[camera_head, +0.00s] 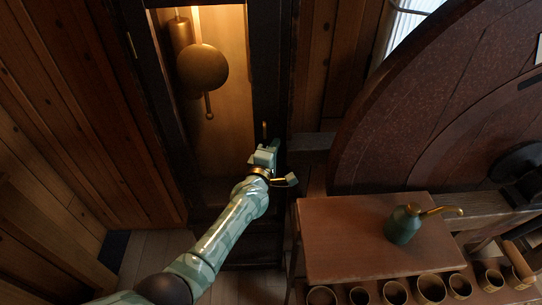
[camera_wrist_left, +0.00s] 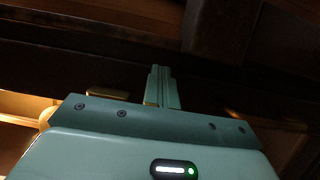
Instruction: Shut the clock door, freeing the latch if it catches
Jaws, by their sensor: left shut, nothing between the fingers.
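The tall dark clock case (camera_head: 270,60) stands upright, with its lit inside showing. A round brass pendulum bob (camera_head: 202,68) hangs there. A dark upright (camera_head: 150,90) with a small metal fitting (camera_head: 131,45) runs along the opening's left side; I cannot tell whether it is the door. A small brass piece, perhaps the latch (camera_head: 264,130), sits on the right upright. My left gripper (camera_head: 266,150) is shut and empty just below it; I cannot tell if they touch. In the left wrist view its fingers (camera_wrist_left: 161,86) point at dark wood, with a brass piece (camera_wrist_left: 107,92) to their left.
A wooden bench (camera_head: 340,235) stands at the right with a green oil can (camera_head: 403,225) on it. Several small turned cups (camera_head: 393,292) line a shelf below its front edge. A big dark red wheel (camera_head: 420,110) rises behind. Plank walls (camera_head: 70,100) close off the left.

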